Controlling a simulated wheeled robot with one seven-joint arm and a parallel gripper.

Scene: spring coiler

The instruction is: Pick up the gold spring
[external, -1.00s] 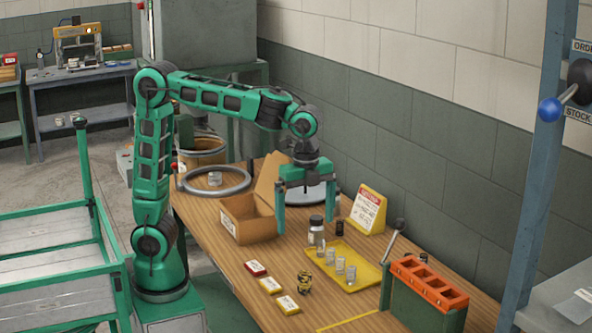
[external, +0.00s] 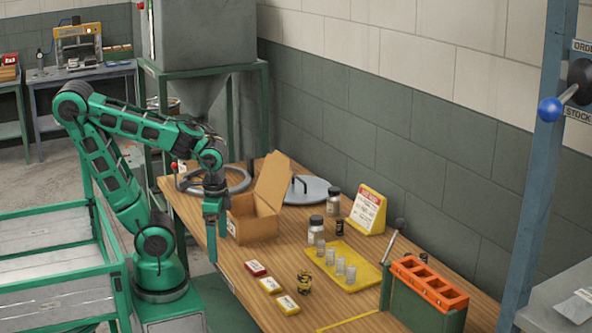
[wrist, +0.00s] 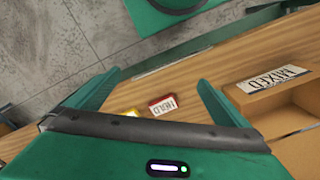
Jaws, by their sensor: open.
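The gold spring (external: 304,282) is a short coil standing on the wooden table, in front of the yellow tray and right of the small boxes in the external view. Dark gaps show between its coils. I do not see it in the wrist view. My gripper (external: 212,258) is open and empty, pointing down near the table's left edge, beside the cardboard box and well left of the spring. In the wrist view my gripper's two fingers (wrist: 160,77) stand apart with nothing between them.
The cardboard box (external: 254,228) stands just right of my gripper. A red box (external: 255,268) and two yellow boxes (external: 271,285) lie left of the spring. The yellow tray (external: 364,277) holds several silver springs. An orange-topped rack (external: 430,284) stands at right. Jars stand behind the tray.

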